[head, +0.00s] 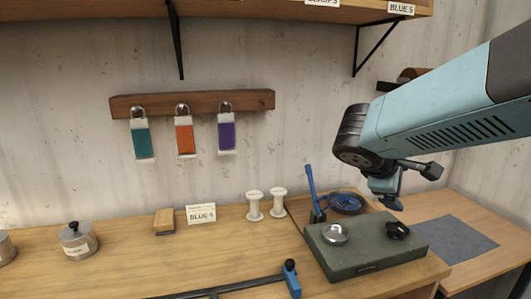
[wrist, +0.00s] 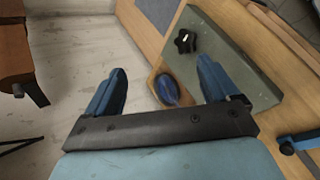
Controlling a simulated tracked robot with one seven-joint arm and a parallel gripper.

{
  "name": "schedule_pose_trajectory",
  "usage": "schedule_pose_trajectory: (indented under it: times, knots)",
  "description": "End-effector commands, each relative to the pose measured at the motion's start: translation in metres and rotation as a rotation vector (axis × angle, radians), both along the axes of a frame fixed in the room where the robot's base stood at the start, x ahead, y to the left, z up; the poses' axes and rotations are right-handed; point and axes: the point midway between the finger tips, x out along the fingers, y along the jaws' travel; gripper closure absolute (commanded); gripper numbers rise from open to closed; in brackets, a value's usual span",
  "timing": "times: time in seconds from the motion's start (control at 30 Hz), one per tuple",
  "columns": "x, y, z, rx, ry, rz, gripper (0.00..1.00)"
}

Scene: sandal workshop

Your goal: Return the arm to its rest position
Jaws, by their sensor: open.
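My gripper (head: 414,187) is raised at the right of the head view, above the workbench and the dark green box. My light blue arm reaches in from the right edge. In the wrist view my gripper (wrist: 162,88) has its two blue fingers wide apart with nothing held between them. A dark blue dish (wrist: 167,88) shows below, in the gap between the fingers.
Two white spools (head: 255,206) are further left. A wooden rack (head: 190,103) holds three coloured tags. A shelf (head: 260,12) overhangs above.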

Motion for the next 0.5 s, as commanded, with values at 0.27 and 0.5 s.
schedule_pose_trajectory:
  times: [0.27, 0.5]
  knots:
    - [-0.057, 0.005, -0.011, 0.481, -0.118, -0.321, 0.12]
    - [-0.085, 0.03, -0.004, 0.873, -0.242, -0.54, 0.12]
